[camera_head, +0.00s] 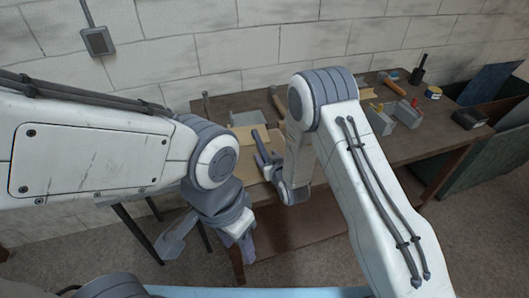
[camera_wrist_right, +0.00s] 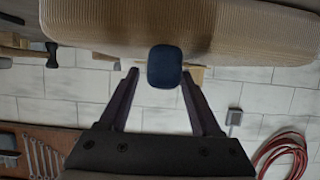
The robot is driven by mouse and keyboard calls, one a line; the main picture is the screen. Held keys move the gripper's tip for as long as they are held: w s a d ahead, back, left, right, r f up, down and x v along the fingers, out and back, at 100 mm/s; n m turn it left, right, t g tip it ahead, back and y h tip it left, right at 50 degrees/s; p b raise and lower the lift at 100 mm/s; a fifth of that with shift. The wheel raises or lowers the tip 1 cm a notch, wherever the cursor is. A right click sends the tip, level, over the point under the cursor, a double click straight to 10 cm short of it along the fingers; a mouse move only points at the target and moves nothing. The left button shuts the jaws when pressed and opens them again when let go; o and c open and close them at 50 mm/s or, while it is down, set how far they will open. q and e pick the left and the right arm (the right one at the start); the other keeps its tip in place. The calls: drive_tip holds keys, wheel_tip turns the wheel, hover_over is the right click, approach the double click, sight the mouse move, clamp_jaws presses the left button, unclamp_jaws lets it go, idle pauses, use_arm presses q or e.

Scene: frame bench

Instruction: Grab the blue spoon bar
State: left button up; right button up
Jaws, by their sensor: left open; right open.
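In the right wrist view a dark blue rounded piece (camera_wrist_right: 165,66), which looks like the end of the blue spoon bar, lies between the fingertips of my right gripper (camera_wrist_right: 160,76). The gripper is open, with a gap visible on either side of the piece. In the head view my right gripper (camera_head: 266,158) is low over the front of the bench; the blue bar cannot be made out there. My left gripper (camera_head: 208,246) is open and empty, hanging in front of the bench's left end and pointing down.
The bench (camera_head: 345,150) holds a tan board (camera_head: 247,133), wooden-handled tools, grey metal blocks (camera_head: 380,122), a tape roll (camera_head: 433,92) and a black box (camera_head: 469,118). In the right wrist view a large ribbed beige surface (camera_wrist_right: 230,30) lies close beyond the fingertips. Dark panels stand right of the bench.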

sight(263, 150)
drive_tip(key=shift+x, duration=1.25)
clamp_jaws()
drive_tip(key=shift+r, duration=0.1)
drive_tip(key=shift+r, duration=0.1)
